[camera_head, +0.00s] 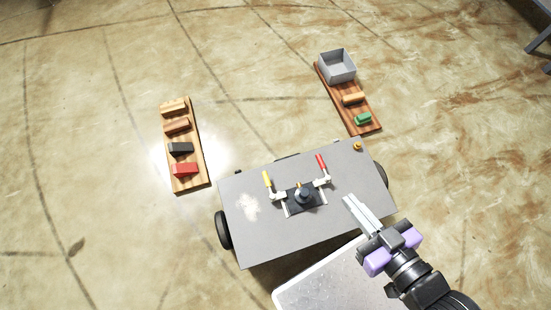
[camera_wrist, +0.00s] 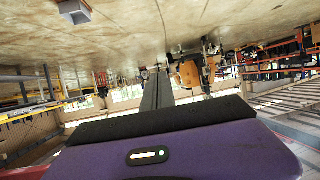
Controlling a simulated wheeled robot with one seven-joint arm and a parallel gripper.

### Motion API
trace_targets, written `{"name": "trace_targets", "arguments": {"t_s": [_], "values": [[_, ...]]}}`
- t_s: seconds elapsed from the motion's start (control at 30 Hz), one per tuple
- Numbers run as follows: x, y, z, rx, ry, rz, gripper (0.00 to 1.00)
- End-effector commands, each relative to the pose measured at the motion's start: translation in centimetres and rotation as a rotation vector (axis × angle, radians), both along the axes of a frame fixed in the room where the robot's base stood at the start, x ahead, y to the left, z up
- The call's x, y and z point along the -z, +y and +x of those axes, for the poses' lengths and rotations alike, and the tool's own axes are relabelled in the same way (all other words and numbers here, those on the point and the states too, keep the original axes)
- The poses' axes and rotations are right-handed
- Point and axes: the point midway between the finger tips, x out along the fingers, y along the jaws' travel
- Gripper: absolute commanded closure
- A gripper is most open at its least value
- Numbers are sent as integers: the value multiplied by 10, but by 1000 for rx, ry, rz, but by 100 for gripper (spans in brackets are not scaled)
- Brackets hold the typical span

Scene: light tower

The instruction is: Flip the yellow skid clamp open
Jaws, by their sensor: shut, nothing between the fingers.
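The yellow skid clamp (camera_head: 267,181) stands on the left side of the grey cart top, its yellow handle pointing up and away, its pale base next to the dark fixture. A red-handled clamp (camera_head: 322,165) stands on the fixture's right side. A dark round part (camera_head: 304,196) sits between the two clamps. My gripper (camera_head: 348,199) is over the right part of the cart, to the right of both clamps and apart from them. Its fingers are together and empty. In the wrist view the shut fingers (camera_wrist: 157,90) point away, and the yellow clamp cannot be made out.
The grey cart (camera_head: 245,235) has dark wheels. A small orange knob (camera_head: 357,146) sits near its back right corner. A wooden board with several blocks (camera_head: 190,187) lies at left. Another board (camera_head: 367,127) bears a grey bin (camera_head: 337,67). The cart's front left is clear.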

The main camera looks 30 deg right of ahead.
Motion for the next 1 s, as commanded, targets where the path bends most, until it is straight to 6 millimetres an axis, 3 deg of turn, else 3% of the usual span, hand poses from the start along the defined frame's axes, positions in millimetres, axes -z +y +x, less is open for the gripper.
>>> {"name": "trace_targets", "arguments": {"t_s": [0.03,0.2,0.4,0.5,0.6,0.7,0.9,1.0], "values": [[55,-8,11,19,41,1,100],[188,-33,44,54,218,30,100],[315,-52,91,46,401,117,100],[365,-57,119,17,476,180,100],[403,-60,149,-31,535,252,100],[428,-60,176,-90,575,321,100],[443,-59,215,-199,609,417,100],[443,-58,222,-231,614,439,100]]}}
